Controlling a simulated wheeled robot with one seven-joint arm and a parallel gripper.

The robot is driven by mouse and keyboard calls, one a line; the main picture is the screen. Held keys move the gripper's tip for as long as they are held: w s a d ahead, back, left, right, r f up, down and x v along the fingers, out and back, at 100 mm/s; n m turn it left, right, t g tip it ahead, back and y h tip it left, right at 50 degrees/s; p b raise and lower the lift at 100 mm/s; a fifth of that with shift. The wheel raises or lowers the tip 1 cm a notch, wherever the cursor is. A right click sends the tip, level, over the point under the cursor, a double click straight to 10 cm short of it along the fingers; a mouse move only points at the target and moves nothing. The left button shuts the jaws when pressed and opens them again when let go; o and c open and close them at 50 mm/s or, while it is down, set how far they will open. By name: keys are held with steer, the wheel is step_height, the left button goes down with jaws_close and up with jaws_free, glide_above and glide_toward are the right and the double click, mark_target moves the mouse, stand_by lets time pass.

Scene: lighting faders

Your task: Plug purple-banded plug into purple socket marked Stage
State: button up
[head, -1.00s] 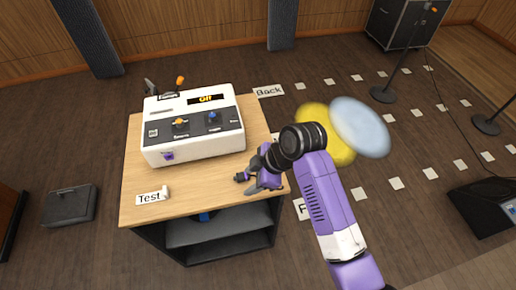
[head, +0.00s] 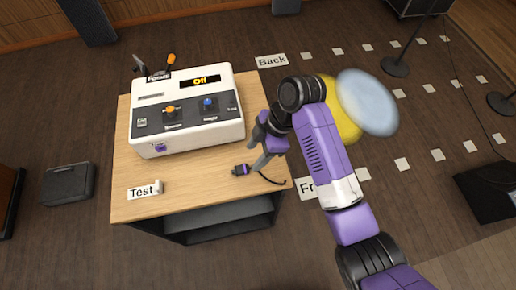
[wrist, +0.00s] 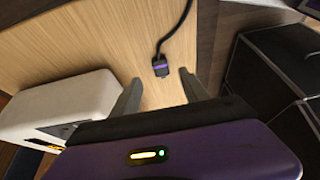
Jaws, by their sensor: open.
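The purple-banded plug (head: 240,169) is black and lies on the wooden table top, with its black cord running right to the table edge. In the wrist view the plug (wrist: 160,67) lies ahead of and between the two fingertips, apart from both. The purple socket (head: 159,148) is on the lower left front face of the white console (head: 205,137). I cannot read a Stage label there.
The console has an orange knob (head: 170,110), a blue knob (head: 208,103) and a display reading "Off" (head: 200,81). A "Test" card (head: 142,191) with a small white block stands at the table's front left. The table (head: 190,185) is bare between card and plug.

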mark_target(245, 168)
steer(key=b+x, duration=0.4)
steer(key=x, duration=0.3)
steer(key=shift+a+f, duration=0.1)
steer(key=shift+f, duration=0.1)
jaws_close()
steer(key=shift+r+p, duration=2.15)
steer(key=shift+r, duration=0.45)
